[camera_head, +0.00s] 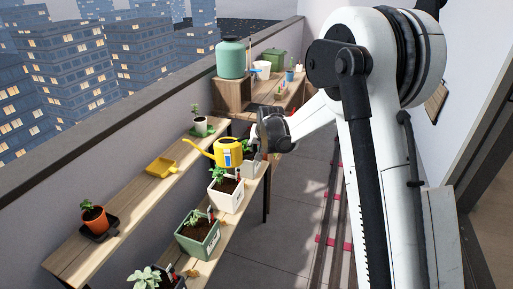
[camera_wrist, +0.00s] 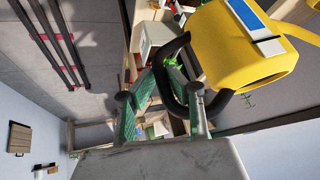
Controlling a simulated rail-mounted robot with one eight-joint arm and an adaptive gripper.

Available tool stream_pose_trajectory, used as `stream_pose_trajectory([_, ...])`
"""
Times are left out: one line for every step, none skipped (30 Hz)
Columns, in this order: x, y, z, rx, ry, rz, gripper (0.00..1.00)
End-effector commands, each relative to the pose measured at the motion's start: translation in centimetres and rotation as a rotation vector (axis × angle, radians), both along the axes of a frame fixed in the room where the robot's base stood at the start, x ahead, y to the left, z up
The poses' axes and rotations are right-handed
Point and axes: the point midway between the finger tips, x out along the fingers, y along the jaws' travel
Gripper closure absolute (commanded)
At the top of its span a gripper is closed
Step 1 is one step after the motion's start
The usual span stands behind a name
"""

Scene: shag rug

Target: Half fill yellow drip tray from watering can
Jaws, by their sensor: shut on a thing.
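The yellow watering can (camera_head: 229,150) has a blue-and-white label and a spout pointing left toward the tray. My gripper (camera_head: 257,147) is shut on its black handle. In the wrist view the can's yellow body (camera_wrist: 235,50) is at the upper right. Its black handle (camera_wrist: 167,85) passes between the fingers of my gripper (camera_wrist: 162,105). The can is held up near the shelf edge, apart from the tray and looking roughly upright. The yellow drip tray (camera_head: 162,167) lies on the upper wooden shelf, left of the can. Any water in it is too small to tell.
The upper shelf (camera_head: 137,190) also holds a terracotta pot (camera_head: 95,218) on a dark tray and a white potted plant (camera_head: 201,126). Planters, including a white one (camera_head: 228,195) and a green one (camera_head: 198,238), stand lower. A green tank (camera_head: 231,58) stands behind.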

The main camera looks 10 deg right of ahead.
Motion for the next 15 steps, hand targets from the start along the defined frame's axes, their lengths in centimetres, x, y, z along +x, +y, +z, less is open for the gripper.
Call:
stream_pose_trajectory([0.2, 0.2, 0.1, 0.003, -0.001, -0.001, 1.00])
stream_pose_trajectory([0.2, 0.3, 0.1, 0.003, -0.001, -0.001, 1.00])
stream_pose_trajectory([0.2, 0.5, 0.1, 0.003, -0.001, -0.001, 1.00])
stream_pose_trajectory([0.3, 0.6, 0.0, 0.002, -0.001, 0.000, 1.00])
stream_pose_trajectory([0.3, 0.8, 0.0, 0.002, -0.001, 0.000, 1.00])
stream_pose_trajectory([0.3, 1.1, -0.1, 0.002, -0.001, 0.001, 1.00])
stream_pose_trajectory([0.4, 1.3, -0.1, 0.001, -0.001, 0.002, 1.00])
stream_pose_trajectory([0.4, 1.5, -0.2, 0.001, -0.001, 0.002, 1.00])
stream_pose_trajectory([0.5, 1.9, -0.3, 0.001, -0.001, 0.002, 1.00])
stream_pose_trajectory([0.5, 2.1, -0.3, 0.002, -0.001, 0.001, 1.00])
stream_pose_trajectory([0.5, 2.3, -0.4, 0.002, -0.001, 0.001, 1.00])
stream_pose_trajectory([0.6, 2.7, -0.5, 0.002, -0.001, 0.001, 1.00])
stream_pose_trajectory([0.6, 2.9, -0.5, 0.002, -0.001, 0.001, 1.00])
stream_pose_trajectory([0.7, 3.2, -0.6, 0.001, -0.001, 0.002, 1.00])
stream_pose_trajectory([0.7, 3.6, -0.7, 0.002, -0.002, 0.002, 1.00])
